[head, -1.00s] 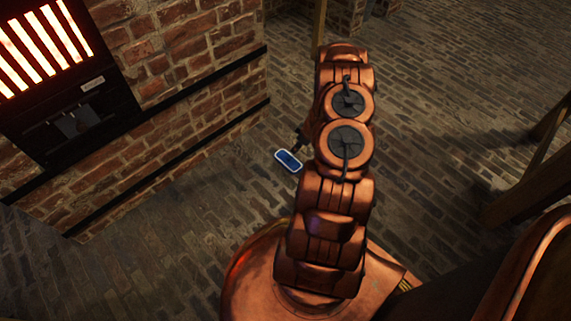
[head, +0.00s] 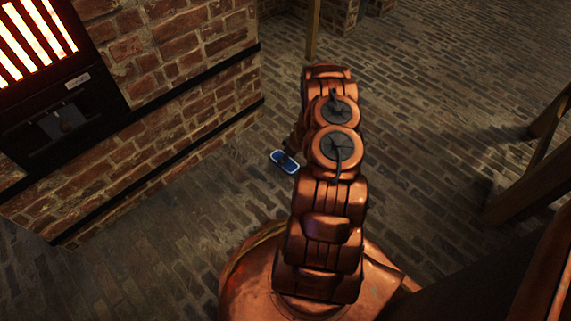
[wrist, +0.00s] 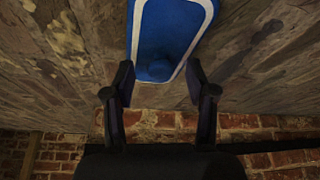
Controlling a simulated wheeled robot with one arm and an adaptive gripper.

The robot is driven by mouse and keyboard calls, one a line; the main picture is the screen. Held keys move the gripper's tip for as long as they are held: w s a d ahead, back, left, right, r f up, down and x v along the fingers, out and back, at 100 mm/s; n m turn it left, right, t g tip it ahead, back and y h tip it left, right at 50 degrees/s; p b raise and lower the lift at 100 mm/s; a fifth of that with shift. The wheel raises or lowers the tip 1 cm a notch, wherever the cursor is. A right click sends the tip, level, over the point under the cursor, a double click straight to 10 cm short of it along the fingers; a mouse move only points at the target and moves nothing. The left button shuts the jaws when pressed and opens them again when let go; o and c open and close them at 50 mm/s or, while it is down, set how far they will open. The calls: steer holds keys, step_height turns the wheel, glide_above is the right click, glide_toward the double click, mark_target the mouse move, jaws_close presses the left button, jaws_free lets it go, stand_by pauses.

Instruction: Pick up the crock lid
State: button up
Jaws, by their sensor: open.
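A flat blue rectangular piece with a white rim (head: 285,161), which looks like the crock lid, lies on the brick floor just left of my arm in the head view. In the wrist view the lid (wrist: 172,22) fills the top middle, with a rounded dark blue knob-like bump near its close end. Its far end is cut off by the frame. My gripper (wrist: 160,82) is open, with its two dark fingers apart on either side of the lid's close end. I cannot tell whether they touch it. In the head view my arm mostly hides the gripper.
A brick wall (head: 170,100) with dark rails stands at the left, holding a black unit with a glowing grille (head: 32,38). A wooden post (head: 313,30) rises behind my arm. Wooden legs (head: 530,180) stand at the right. Floor around the lid is clear.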

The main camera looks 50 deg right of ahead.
steer(key=shift+c, duration=0.4)
jaws_close()
